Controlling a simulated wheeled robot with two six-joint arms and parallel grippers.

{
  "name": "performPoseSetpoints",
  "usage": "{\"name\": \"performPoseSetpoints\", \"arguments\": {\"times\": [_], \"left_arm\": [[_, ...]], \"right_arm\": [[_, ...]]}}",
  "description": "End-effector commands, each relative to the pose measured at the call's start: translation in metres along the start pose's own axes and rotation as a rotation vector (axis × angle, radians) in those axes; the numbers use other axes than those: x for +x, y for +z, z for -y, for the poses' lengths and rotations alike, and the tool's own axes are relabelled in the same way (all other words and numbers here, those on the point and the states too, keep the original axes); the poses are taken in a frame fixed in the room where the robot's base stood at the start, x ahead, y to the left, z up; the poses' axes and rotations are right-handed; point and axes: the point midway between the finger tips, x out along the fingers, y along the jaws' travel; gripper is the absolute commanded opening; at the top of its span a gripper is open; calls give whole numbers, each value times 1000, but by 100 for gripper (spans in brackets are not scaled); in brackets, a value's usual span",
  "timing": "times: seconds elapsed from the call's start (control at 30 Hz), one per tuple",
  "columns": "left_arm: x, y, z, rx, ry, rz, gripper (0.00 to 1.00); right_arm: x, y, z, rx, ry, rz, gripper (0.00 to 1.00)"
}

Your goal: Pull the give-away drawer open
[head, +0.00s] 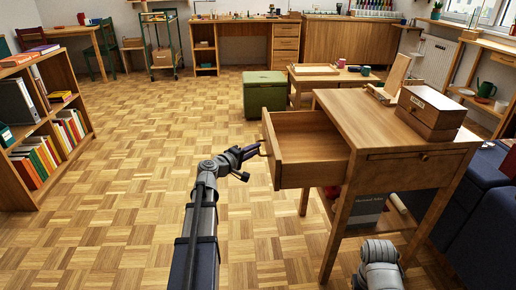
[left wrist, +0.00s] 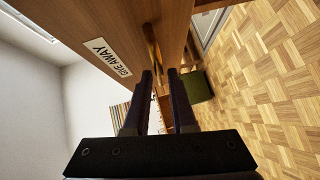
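The give-away drawer (head: 310,165) stands pulled well out of the wooden desk (head: 375,118), and its bare inside shows. Its front carries a GIVE AWAY label (left wrist: 108,57) in the left wrist view. My left gripper (head: 258,150) is at the drawer front, with its fingers on either side of the bar handle (left wrist: 152,45). The fingers (left wrist: 161,73) stand a small gap apart with the handle between their tips, and look shut on it. The handle is partly hidden by the fingers. Of my right arm only a link shows at the bottom; its gripper is out of view.
A brown wooden box (head: 430,112) stands on the desk top. A green storage cube (head: 264,92) stands behind the drawer. A bookshelf (head: 48,130) is at the left and a blue sofa (head: 478,215) at the right. The parquet floor (head: 130,170) left of the drawer is clear.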

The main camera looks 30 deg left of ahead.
Motion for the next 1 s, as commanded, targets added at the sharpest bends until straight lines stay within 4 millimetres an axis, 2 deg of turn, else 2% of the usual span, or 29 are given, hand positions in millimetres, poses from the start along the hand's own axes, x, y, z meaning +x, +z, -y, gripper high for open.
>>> {"name": "performPoseSetpoints", "arguments": {"times": [0.03,0.1,0.33,1.0], "left_arm": [[-12,2,-1,0,0,-1,24],[-24,1,-1,0,0,-2,24],[-48,1,-1,0,0,0,24],[-51,0,0,0,0,1,24]], "right_arm": [[-3,0,0,-1,0,0,50],[-4,0,0,-1,0,0,50],[-7,0,-1,-2,0,0,50],[-8,0,-1,-2,0,0,50]]}}
